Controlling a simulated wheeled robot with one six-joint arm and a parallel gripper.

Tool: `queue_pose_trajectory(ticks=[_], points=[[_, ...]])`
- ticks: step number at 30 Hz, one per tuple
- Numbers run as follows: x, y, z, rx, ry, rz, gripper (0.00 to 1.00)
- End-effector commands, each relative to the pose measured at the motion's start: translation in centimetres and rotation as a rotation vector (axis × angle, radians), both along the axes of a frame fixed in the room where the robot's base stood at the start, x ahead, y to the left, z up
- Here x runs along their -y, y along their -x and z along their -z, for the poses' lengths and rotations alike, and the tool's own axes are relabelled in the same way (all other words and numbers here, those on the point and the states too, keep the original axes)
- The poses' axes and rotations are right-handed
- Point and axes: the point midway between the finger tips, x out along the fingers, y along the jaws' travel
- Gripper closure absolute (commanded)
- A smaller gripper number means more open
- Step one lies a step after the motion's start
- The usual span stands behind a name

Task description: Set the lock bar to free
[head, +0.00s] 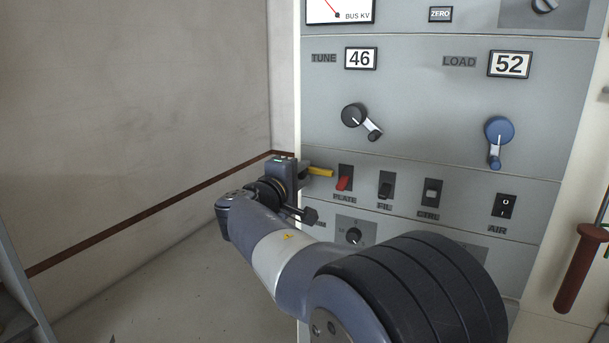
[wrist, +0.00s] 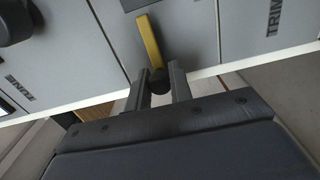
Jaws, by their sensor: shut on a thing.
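The lock bar is a yellow bar (head: 320,172) at the left edge of the grey panel, left of the red PLATE switch (head: 344,183). The wrist view shows the yellow bar (wrist: 150,40) lying over the panel face, with a round black knob (wrist: 159,83) at its near end. My gripper (head: 304,173) is at the panel's left edge. In the wrist view its two fingers (wrist: 160,86) stand either side of the knob and are shut on it. No marking for the bar's positions can be read, and the knob is hidden in the head view.
Right of the bar are the FIL switch (head: 386,187), another switch (head: 432,192) and the AIR switch (head: 505,206). The black TUNE crank (head: 354,115) and blue LOAD crank (head: 499,130) stick out above. Open floor lies to the left, before a bare wall (head: 140,90).

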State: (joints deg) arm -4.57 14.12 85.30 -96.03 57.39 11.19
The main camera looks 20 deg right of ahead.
Motion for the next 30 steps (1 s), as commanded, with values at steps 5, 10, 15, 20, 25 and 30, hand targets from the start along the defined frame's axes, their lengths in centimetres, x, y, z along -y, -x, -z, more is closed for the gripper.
queue_pose_trajectory(ticks=[5,10,15,20,25,30], points=[[-0.2,-0.2,-0.1,0.001,0.002,-0.009,0.68],[-0.1,-0.1,-0.1,0.001,0.001,-0.007,0.59],[-0.2,-0.1,-0.1,0.001,0.001,-0.006,0.59],[-1.3,0.7,-0.2,0.001,0.002,-0.009,0.59],[-3.9,2.7,-0.2,0.0,0.002,-0.012,0.59],[-6.4,4.6,-0.2,0.001,0.001,-0.011,0.59]])
